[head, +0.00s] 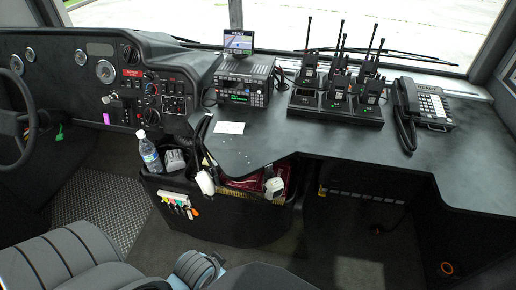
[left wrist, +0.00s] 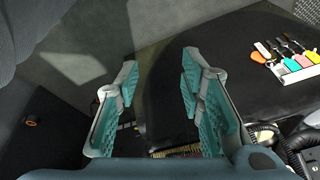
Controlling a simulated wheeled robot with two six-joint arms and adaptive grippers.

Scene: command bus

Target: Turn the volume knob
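A radio stack (head: 244,83) with a green-lit display stands on the left part of the black desk (head: 290,145). Small controls show on its front, but they are too small to tell which one is the volume knob. In the left wrist view my left gripper (left wrist: 160,72) is open, with its two teal-padded fingers wide apart and nothing between them. The radio does not show clearly in that view.
A small screen (head: 238,41) stands above the radio. Handheld radios sit in a charger (head: 334,107), with a desk phone (head: 426,103) to the right. A white card (head: 229,128) lies in front.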

